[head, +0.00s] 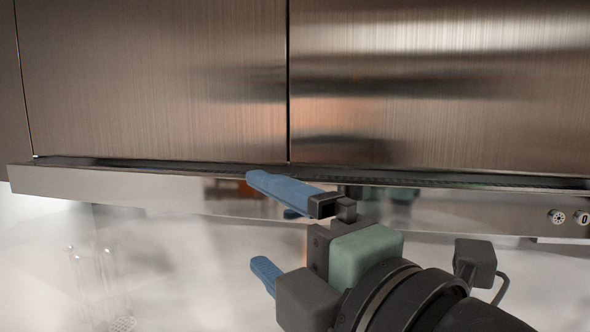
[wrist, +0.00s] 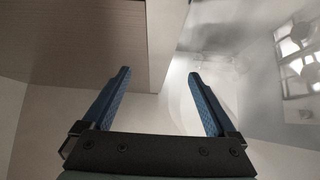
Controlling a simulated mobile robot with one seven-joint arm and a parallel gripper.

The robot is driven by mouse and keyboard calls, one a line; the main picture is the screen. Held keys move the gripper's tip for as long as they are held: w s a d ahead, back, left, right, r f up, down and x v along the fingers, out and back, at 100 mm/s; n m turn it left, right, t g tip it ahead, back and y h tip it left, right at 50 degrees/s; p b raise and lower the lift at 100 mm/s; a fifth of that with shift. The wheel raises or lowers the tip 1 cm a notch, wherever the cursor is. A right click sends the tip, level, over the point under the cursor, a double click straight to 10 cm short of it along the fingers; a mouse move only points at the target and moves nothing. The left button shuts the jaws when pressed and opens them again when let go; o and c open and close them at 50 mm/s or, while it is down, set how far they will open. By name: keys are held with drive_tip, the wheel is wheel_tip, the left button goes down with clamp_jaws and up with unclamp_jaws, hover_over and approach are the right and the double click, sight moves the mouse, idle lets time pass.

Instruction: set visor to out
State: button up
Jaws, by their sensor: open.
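The visor (head: 130,184) is a long, shiny metal strip below the cabinet doors in the head view. A narrow dark band shows between its front face and the doors. My gripper (head: 255,218) has two blue fingers spread apart with nothing between them. The upper finger overlaps the visor's front face in the picture; the lower finger is below the visor. I cannot tell whether either touches it. In the wrist view my gripper (wrist: 160,73) is open, with a pale panel beyond its left finger. The arm hides part of the visor.
Two brushed-metal cabinet doors (head: 150,80) fill the upper head view. Small round controls (head: 557,217) sit at the visor's right end. Clear glass-like objects (head: 92,275) show faintly at the lower left. The space below the visor left of my gripper looks free.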

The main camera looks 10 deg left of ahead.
sight(220, 195)
drive_tip(key=p+x, duration=0.5)
drive_tip(key=x, duration=0.7)
drive_tip(key=shift+s+a+r+p, duration=0.1)
drive_tip(key=shift+p, duration=0.3)
drive_tip(key=shift+w+a, duration=0.3)
drive_tip(key=shift+w, duration=0.1)
clamp_jaws()
